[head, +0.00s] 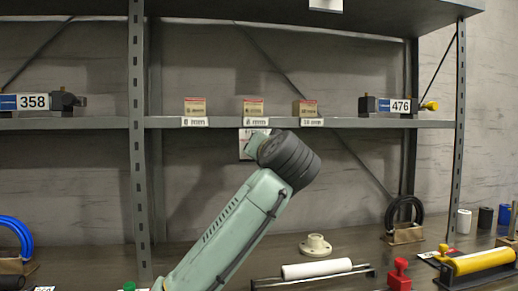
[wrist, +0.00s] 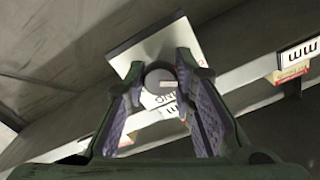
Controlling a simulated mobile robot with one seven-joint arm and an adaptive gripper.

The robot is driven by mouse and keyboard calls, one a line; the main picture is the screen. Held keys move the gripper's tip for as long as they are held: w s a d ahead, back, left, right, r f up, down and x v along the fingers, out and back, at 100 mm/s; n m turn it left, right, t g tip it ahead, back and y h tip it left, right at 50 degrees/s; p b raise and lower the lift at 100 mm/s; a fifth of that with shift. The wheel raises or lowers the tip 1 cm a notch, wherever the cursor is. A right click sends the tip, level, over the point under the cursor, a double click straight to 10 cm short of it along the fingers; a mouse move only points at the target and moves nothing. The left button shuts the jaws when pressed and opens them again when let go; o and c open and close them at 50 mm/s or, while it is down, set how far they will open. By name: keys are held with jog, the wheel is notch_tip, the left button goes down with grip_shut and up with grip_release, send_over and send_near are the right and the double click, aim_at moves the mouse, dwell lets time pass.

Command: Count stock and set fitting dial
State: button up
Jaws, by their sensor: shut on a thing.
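The dial (wrist: 160,78) is a round grey knob with a pale mark, on a white plate (wrist: 145,43) with partly hidden lettering. My gripper (wrist: 158,72) has a fingertip on each side of the knob and is shut on it. In the head view the white plate (head: 243,150) hangs just under the shelf, mostly behind my arm; the dial and my fingers are hidden there. Three small tan-and-red boxes stand apart on the shelf: left (head: 194,106), middle (head: 253,106) and right (head: 306,109), each above a white label.
The grey shelf (head: 355,123) also bears dark fittings marked 358 (head: 33,102) and 476 (head: 400,106). A steel upright (head: 138,180) stands left of my arm.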

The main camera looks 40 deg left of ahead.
grip_shut()
jog(key=shift+w+m, duration=0.1)
jog(key=shift+m, duration=0.3)
jog(key=m, duration=0.4)
jog(key=shift+p, duration=0.35)
jog(key=m, duration=0.4)
jog(key=shift+p, duration=0.4)
jog(key=m+p, duration=0.1)
jog(key=m, duration=0.2)
jog(key=shift+m, duration=0.4)
jog(key=m+p, duration=0.1)
jog(key=m, duration=0.5)
jog(key=shift+p, duration=0.35)
jog(key=m+p, duration=0.1)
jog(key=m, duration=0.4)
jog(key=shift+f, duration=0.1)
jog(key=shift+m, duration=0.3)
